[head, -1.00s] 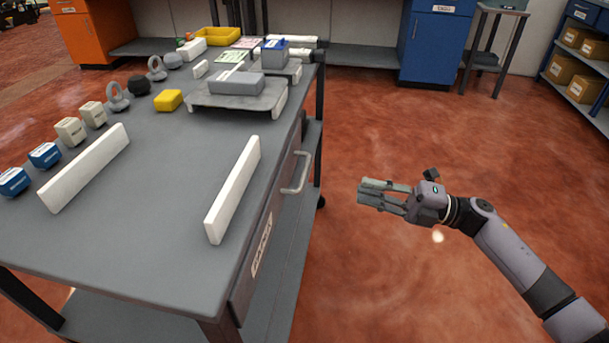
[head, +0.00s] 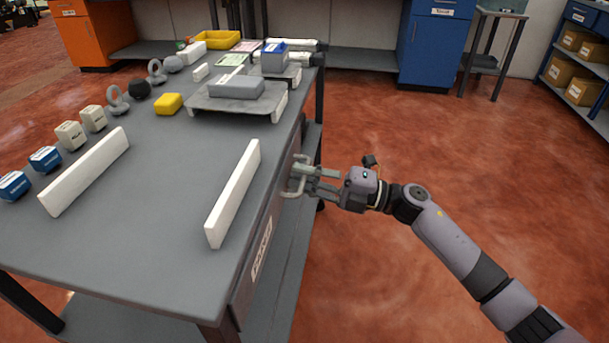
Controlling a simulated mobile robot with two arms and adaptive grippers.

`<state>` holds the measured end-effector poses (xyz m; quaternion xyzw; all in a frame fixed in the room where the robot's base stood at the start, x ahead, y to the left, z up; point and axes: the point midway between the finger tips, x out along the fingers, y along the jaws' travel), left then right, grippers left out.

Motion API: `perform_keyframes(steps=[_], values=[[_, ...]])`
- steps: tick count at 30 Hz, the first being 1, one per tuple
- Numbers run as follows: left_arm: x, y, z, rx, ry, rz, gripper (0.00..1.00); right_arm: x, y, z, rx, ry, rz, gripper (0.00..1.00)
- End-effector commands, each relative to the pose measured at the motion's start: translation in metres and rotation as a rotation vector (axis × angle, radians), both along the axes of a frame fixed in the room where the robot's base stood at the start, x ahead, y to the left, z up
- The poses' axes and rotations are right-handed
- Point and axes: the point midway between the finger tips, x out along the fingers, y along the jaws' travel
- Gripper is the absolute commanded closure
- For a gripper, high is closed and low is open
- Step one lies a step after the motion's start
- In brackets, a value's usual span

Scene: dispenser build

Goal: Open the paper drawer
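The paper drawer (head: 267,232) is set in the right side of the grey workbench and looks closed, its front flush with the bench side. It bears a white label (head: 262,249), too small to read. Its pale bar handle (head: 299,178) is toward the far end of the drawer front. My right gripper (head: 305,178) is at the handle, its fingers reaching it from the right. A gap shows between the fingers, so it looks open, with the handle at the fingertips. The fingertips partly cover the handle. My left gripper is not in view.
The workbench top (head: 165,230) carries two white bars (head: 233,193), a grey tray (head: 222,100) with a grey block, a yellow block (head: 168,103) and several small boxes. The red floor right of the bench is clear. A blue cabinet (head: 436,48) stands at the back.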

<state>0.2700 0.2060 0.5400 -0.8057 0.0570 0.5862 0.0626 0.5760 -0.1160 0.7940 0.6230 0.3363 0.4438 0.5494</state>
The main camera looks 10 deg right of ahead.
Motion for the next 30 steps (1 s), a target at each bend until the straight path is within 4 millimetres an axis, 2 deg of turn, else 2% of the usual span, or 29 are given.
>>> perform_keyframes(steps=[3,11,30], values=[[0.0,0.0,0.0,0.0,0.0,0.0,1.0,0.0,-0.0002,0.0,0.0,0.0,0.0,0.84],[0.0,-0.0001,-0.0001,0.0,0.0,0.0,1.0,-0.0001,-0.0005,-0.0001,0.0,0.0,0.0,1.0],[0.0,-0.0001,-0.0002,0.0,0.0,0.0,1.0,-0.0002,-0.0005,-0.0006,-0.001,0.0,0.0,1.0]])
